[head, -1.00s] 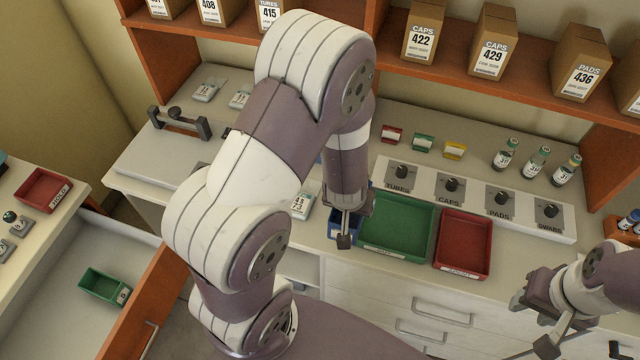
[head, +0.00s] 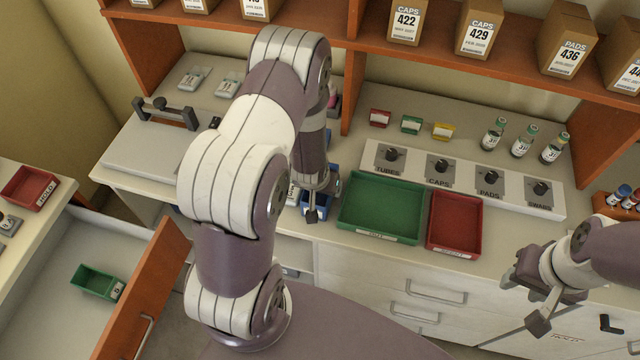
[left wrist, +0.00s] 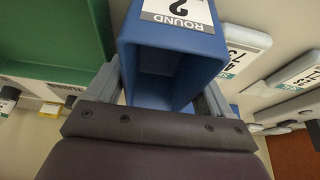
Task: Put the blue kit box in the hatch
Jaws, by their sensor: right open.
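The blue kit box (head: 320,207), an open box with a white "ROUND 2" label, is at the counter's front edge, left of the green tray. In the left wrist view the blue kit box (left wrist: 175,48) sits between my two fingers, which lie along its sides. My left gripper (head: 313,200) points down and is shut on it. I cannot tell whether the box touches the counter. My right gripper (head: 527,297) is open and empty at the lower right. I cannot identify the hatch for certain; a pale panel with a dark bar handle (head: 165,113) lies at the left.
A green tray (head: 380,208) and a red tray (head: 455,222) lie right of the box. Behind them are a labelled dispenser strip (head: 463,182) and several vials (head: 525,140). An open drawer (head: 60,265) at lower left holds a green bin (head: 97,283). A shelf with cartons is above.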

